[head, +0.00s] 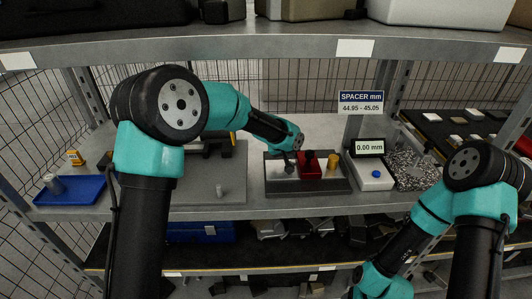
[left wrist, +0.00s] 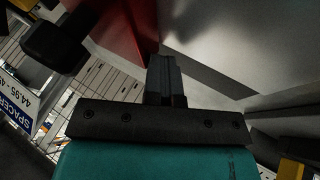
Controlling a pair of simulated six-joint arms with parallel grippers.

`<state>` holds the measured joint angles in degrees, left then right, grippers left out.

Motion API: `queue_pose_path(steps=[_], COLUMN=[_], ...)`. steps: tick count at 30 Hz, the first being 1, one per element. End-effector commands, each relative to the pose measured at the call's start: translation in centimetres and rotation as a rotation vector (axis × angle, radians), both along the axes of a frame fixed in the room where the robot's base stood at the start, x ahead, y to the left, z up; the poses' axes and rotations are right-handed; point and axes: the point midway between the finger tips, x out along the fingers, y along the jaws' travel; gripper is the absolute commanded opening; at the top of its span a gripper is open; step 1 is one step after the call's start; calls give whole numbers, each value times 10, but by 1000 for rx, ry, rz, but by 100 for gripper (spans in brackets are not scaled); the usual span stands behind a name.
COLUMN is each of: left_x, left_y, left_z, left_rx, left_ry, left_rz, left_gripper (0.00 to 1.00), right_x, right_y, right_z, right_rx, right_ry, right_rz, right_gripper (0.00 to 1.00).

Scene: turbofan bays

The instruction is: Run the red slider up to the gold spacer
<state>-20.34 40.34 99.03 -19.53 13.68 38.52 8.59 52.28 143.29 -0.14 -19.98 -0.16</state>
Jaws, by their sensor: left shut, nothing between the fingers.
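The red slider (head: 307,172), with a black knob on top, sits on the grey gauge bed (head: 285,187). The gold spacer (head: 332,161) stands upright to its right, with a small gap between them in the head view. My left gripper (head: 290,168) is shut and empty, low over the bed just left of the slider. In the left wrist view the shut fingers (left wrist: 163,75) point at the edge of the slider's red face (left wrist: 120,30). I cannot tell whether they touch it. My right arm shows at lower right; its fingers are out of frame.
A readout box (head: 371,174) showing 0.00 mm stands right of the bed. Behind it is the spacer sign (head: 361,102). A blue tray (head: 70,190) with a grey cylinder lies at far left. A grey plate (head: 210,188) lies left of the bed. A shelf (head: 270,48) hangs above.

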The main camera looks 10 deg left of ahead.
Motion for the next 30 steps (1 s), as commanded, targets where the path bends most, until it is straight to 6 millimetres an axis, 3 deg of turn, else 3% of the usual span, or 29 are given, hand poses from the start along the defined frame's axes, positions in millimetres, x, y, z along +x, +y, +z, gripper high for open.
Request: queue_pose_path(steps=[1, 3, 9, 22, 30], left_x=[2, 4, 8, 7, 1], left_y=[-18, -35, -50, -44, -9], left_z=[0, 0, 0, 0, 1], left_rx=[1, 1, 0, 0, -1], left_ry=[-2, -3, -3, -1, -1], left_rz=[-15, -20, -15, -12, -7], left_gripper=[0, 0, 0, 0, 0], right_x=[0, 0, 0, 0, 0], right_y=[0, 0, 0, 0, 0], right_z=[0, 0, 0, 0, 0], right_rx=[0, 0, 0, 0, 0], right_ry=[0, 0, 0, 0, 0], right_rz=[0, 0, -1, 0, 0], right_gripper=[59, 59, 59, 59, 59])
